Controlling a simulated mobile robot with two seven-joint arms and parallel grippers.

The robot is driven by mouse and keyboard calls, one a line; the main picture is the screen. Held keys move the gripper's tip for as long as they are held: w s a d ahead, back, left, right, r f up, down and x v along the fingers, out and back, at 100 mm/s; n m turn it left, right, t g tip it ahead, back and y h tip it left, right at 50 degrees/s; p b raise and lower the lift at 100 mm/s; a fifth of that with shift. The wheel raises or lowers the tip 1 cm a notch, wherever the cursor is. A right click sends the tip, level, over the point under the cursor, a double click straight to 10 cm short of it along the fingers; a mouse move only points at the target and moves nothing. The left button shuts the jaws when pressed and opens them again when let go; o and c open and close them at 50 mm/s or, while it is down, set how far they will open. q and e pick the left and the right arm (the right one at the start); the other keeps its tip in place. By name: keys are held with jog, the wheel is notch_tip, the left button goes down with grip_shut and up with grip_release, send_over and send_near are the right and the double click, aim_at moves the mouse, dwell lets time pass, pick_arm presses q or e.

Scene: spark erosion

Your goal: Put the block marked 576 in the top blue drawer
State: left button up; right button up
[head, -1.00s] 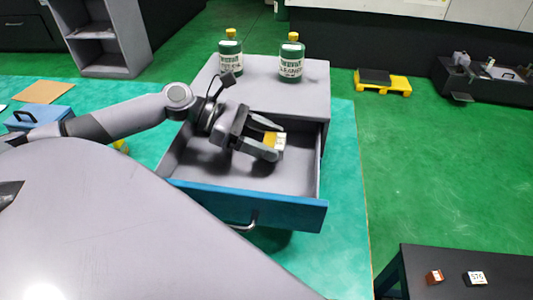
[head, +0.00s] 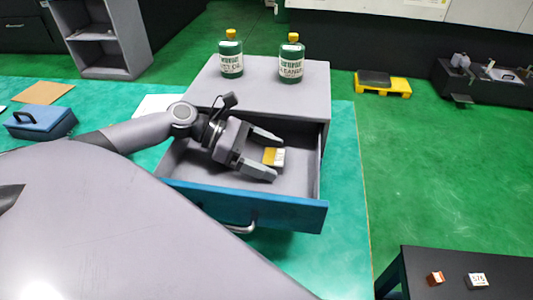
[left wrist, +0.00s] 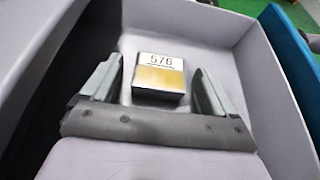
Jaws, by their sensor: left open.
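A yellow and white block (head: 273,156) lies inside the pulled-out top drawer with the blue front (head: 245,206). In the left wrist view the block (left wrist: 158,78) shows the number 576 on its white part and rests on the drawer floor. My left gripper (head: 277,157) is inside the drawer, its fingers spread on either side of the block. In the left wrist view a gap shows between each finger and the block. My right gripper is in no view.
Two green bottles with yellow caps (head: 230,58) (head: 291,60) stand on the grey cabinet (head: 262,85). A dark table (head: 440,262) at the lower right holds an orange-brown block (head: 435,278) and a white-faced block (head: 477,280). A blue case (head: 40,123) lies at the left.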

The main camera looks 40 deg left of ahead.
pick_arm(q)
jog(key=shift+a+r, duration=0.1)
jog(key=shift+p+v, duration=0.85)
jog(key=shift+v, duration=5.1)
jog(key=shift+r, duration=0.1)
